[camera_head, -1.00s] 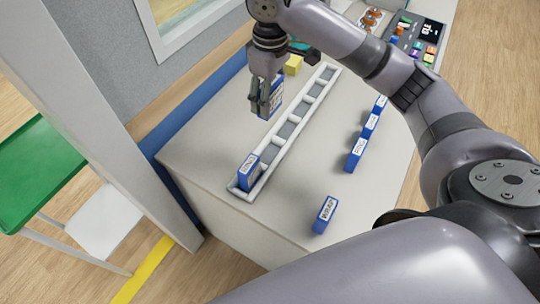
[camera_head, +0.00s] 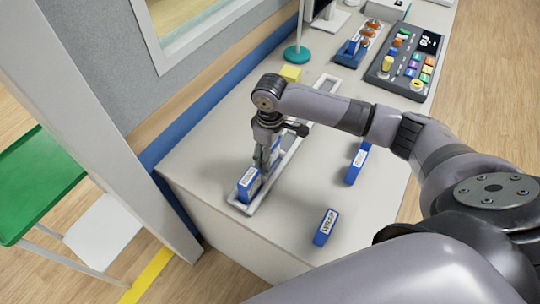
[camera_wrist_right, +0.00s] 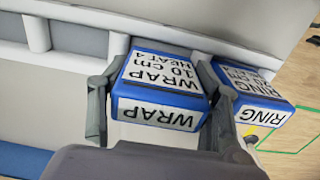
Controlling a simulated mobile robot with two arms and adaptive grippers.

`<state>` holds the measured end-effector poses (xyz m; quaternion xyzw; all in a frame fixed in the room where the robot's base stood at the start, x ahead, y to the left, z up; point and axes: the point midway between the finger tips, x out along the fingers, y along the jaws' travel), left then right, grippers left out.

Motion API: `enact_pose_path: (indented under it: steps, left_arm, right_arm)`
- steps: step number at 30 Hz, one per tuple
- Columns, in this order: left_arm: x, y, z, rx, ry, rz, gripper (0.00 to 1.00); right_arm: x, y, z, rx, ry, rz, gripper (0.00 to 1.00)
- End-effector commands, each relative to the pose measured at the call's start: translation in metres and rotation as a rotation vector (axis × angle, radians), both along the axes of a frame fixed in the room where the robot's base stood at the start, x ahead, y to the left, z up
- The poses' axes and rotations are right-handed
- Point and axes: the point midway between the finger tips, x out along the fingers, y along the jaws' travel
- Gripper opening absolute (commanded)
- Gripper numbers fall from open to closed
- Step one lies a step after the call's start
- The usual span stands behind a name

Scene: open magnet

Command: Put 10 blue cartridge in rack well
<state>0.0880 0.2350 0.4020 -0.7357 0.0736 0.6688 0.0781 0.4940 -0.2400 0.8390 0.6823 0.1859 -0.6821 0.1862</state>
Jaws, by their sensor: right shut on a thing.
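My right gripper (camera_head: 262,160) is over the near end of the white rack (camera_head: 247,208). In the right wrist view, its fingers are shut on a blue cartridge (camera_wrist_right: 160,88) with a white label reading "WRAP 10 cm". Beside it, a blue "RING" cartridge (camera_wrist_right: 252,97) stands in the rack's nearest well; the head view shows it too (camera_head: 249,184). The held cartridge is at the neighbouring well; whether it is fully seated, I cannot tell. Loose blue cartridges stand on the table right of the rack, one farther (camera_head: 355,167) and one nearer (camera_head: 326,227). My left gripper is not in view.
A control panel (camera_head: 408,62) with coloured buttons and a small blue holder (camera_head: 350,53) are at the back right.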

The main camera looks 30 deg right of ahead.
Motion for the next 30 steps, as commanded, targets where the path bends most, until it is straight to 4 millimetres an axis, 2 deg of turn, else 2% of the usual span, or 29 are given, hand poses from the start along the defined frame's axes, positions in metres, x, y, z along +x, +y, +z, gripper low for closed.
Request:
enact_pose_path:
  steps: [5,15,16,25,30]
  left_arm:
    - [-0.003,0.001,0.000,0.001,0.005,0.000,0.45]
    - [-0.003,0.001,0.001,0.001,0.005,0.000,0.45]
    - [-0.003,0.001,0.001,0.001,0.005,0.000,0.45]
    - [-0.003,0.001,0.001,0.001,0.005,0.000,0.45]
    - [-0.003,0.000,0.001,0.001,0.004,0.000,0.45]
  right_arm:
    - [0.000,0.000,-0.018,0.001,-0.001,0.001,0.28]
    - [0.000,0.000,-0.021,0.001,-0.001,0.001,0.28]
    - [0.000,0.000,-0.022,0.001,-0.001,0.000,0.58]
    - [0.000,0.000,-0.021,0.000,-0.001,0.001,0.78]
    - [0.000,0.000,-0.021,0.000,-0.001,0.001,0.78]
